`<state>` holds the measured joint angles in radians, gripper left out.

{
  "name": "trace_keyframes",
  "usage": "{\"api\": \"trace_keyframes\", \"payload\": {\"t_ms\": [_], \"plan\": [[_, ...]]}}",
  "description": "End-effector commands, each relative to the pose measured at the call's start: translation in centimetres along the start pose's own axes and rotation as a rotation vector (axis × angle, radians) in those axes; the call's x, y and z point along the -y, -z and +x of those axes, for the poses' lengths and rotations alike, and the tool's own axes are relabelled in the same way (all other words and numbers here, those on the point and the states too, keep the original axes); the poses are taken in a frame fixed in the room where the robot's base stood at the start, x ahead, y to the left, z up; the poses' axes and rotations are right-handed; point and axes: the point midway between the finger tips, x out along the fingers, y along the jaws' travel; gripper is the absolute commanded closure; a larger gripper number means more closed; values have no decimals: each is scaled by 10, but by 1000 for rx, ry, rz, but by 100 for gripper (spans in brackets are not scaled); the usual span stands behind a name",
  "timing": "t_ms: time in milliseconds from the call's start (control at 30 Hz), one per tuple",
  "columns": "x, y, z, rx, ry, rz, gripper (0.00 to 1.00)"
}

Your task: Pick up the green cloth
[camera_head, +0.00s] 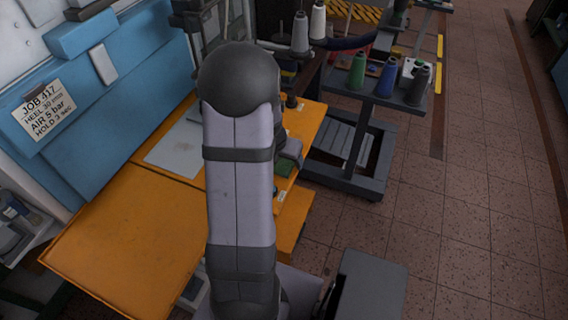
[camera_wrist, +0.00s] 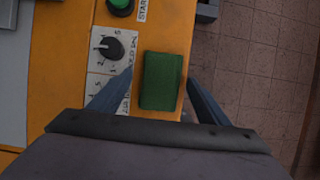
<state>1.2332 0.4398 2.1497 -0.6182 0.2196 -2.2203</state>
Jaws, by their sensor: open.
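The green cloth (camera_wrist: 161,81) looks like a small folded rectangular pad. It lies on the orange surface near its right edge in the wrist view. In the head view a sliver of green (camera_head: 282,170) shows beside my arm, which hides much of that area. My gripper (camera_wrist: 159,70) is open, with one blue-grey finger on each side of the cloth as seen in the wrist view. Nothing is held between the fingers. How high the fingertips are above the surface is hard to tell.
A black dial (camera_wrist: 109,47) and a green button (camera_wrist: 121,5) sit left of and beyond the cloth. The orange table (camera_head: 140,235) has a grey plate (camera_head: 178,150). A cart with thread spools (camera_head: 387,77) stands to the right. Tiled floor lies beyond the table edge.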

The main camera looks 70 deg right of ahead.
Motion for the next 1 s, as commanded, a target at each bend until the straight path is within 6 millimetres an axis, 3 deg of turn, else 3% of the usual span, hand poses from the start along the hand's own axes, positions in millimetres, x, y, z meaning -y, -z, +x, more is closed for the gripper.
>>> {"api": "trace_keyframes", "payload": {"t_ms": [633, 833, 1000], "plan": [[0, 1, 3, 0, 0, 0, 30], [0, 1, 2, 0, 0, 0, 74], [0, 1, 2, 0, 0, 0, 77]]}}
